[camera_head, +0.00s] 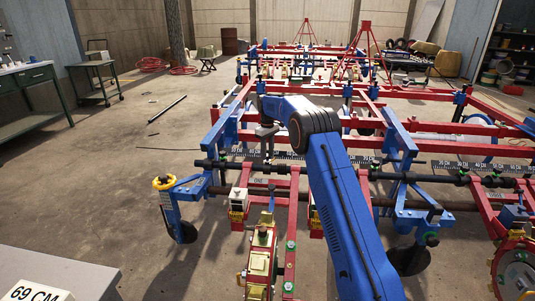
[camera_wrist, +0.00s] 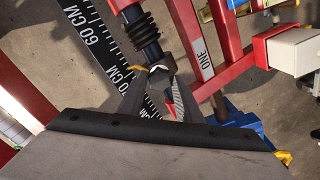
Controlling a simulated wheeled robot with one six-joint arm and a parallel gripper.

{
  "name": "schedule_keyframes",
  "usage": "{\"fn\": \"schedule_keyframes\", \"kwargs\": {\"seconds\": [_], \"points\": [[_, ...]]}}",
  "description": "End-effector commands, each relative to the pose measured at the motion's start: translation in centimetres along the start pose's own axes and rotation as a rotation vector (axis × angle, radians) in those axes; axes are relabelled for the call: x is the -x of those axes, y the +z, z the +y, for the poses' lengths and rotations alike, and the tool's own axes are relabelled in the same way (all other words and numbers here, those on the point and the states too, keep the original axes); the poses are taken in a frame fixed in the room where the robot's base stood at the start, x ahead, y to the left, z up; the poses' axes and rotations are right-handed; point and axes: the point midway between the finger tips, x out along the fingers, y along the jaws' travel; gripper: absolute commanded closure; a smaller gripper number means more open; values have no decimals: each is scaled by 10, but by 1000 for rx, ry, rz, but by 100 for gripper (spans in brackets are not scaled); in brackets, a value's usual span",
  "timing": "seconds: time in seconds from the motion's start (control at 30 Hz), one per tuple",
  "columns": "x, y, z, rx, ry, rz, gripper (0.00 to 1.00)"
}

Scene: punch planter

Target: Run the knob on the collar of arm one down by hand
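The red arm with the plate reading "ONE" (camera_wrist: 204,58) shows in the wrist view, right of my gripper. Its plate also shows small in the head view (camera_head: 258,181). A black ribbed collar part (camera_wrist: 142,30) on a dark bar lies just beyond my fingertips. In the head view my gripper (camera_head: 267,146) is over the toolbar above arm one.
A ruler (camera_wrist: 90,36) marked 60 CM and 70 CM runs beside the fingers. A white box with a red edge (camera_wrist: 292,50) is at right. In the head view, a yellow-ringed blue post (camera_head: 164,183) stands left, a "69 CM" card (camera_head: 38,292) lies front left, and left floor is open.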

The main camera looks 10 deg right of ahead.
Motion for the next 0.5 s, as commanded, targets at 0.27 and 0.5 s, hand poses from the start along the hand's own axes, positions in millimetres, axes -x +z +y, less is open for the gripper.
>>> {"fn": "schedule_keyframes", "kwargs": {"seconds": [0.27,0.5], "points": [[0,0,0,0,0,0,51],[9,0,0,1,0,1,51]]}}
